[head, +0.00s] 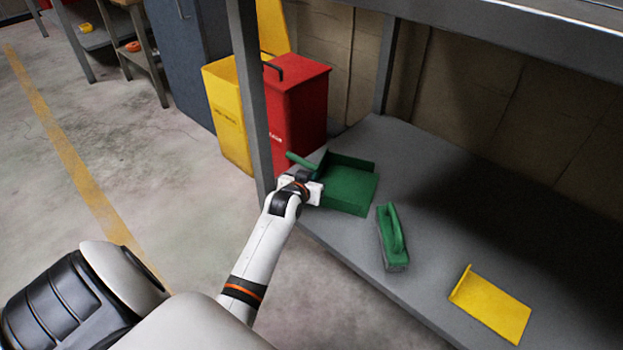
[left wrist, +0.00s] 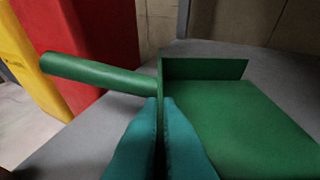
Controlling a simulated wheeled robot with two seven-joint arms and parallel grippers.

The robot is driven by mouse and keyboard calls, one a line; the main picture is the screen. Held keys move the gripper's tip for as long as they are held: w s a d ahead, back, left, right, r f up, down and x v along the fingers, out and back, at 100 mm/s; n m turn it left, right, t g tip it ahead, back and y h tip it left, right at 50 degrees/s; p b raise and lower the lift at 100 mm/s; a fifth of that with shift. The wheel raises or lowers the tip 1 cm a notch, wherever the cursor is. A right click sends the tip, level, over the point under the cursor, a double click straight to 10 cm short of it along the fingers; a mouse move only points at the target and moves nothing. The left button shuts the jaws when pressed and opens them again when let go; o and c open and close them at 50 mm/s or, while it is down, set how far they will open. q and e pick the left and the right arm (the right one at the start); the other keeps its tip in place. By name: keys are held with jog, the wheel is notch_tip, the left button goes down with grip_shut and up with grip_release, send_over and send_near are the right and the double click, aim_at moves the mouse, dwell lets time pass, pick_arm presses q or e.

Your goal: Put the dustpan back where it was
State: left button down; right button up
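The green dustpan (head: 350,190) is at the left end of the grey shelf (head: 440,180), its handle pointing left toward the shelf post. It also shows in the left wrist view (left wrist: 245,120), flat and level. My left gripper (head: 314,190) is at its near left side. In the left wrist view the teal fingers (left wrist: 161,125) are close together, one on each side of the pan's thin side wall, pinching it. I cannot tell whether the pan's underside touches the shelf. My right gripper is out of view.
A green brush (head: 392,238) lies right of the dustpan, and a yellow bracket-shaped piece (head: 492,305) lies further right. A red bin (head: 297,105) and a yellow bin (head: 228,115) stand beyond the grey post (head: 249,90). The shelf's back right is bare and shadowed.

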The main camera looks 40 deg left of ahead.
pick_arm(q)
jog(key=c, duration=1.6)
grip_release()
jog(key=shift+c, duration=0.2)
